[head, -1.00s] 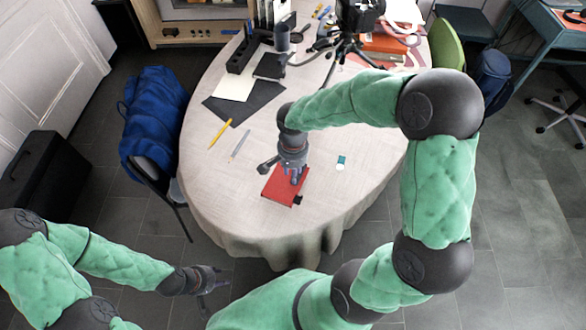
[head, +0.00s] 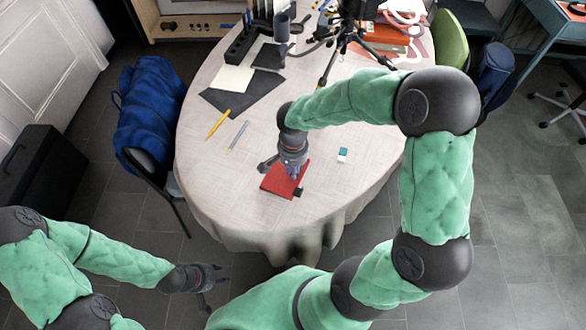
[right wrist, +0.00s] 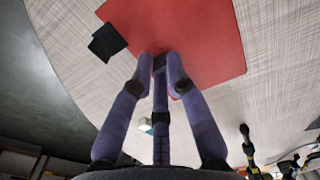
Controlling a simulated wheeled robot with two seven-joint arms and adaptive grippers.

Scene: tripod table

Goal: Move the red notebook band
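The red notebook (head: 274,183) lies on the pale table (head: 225,195) near its front edge. It also shows in the right wrist view (right wrist: 205,28). A small black piece (right wrist: 107,42) sticks out at its edge; I cannot make out a separate band. My right gripper (head: 293,174) is over the notebook. In the right wrist view its purple fingers (right wrist: 160,62) point at the red cover, tips close together; contact or grasp is unclear. My left gripper (head: 208,285) is off the table at lower left, fingers spread and empty.
A teal and white eraser (head: 343,154) lies right of the notebook. A yellow pencil (head: 218,124) and a grey pen (head: 238,137) lie to the left. A black tripod (head: 345,45) stands at the back. A chair with a blue bag (head: 150,110) is at left.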

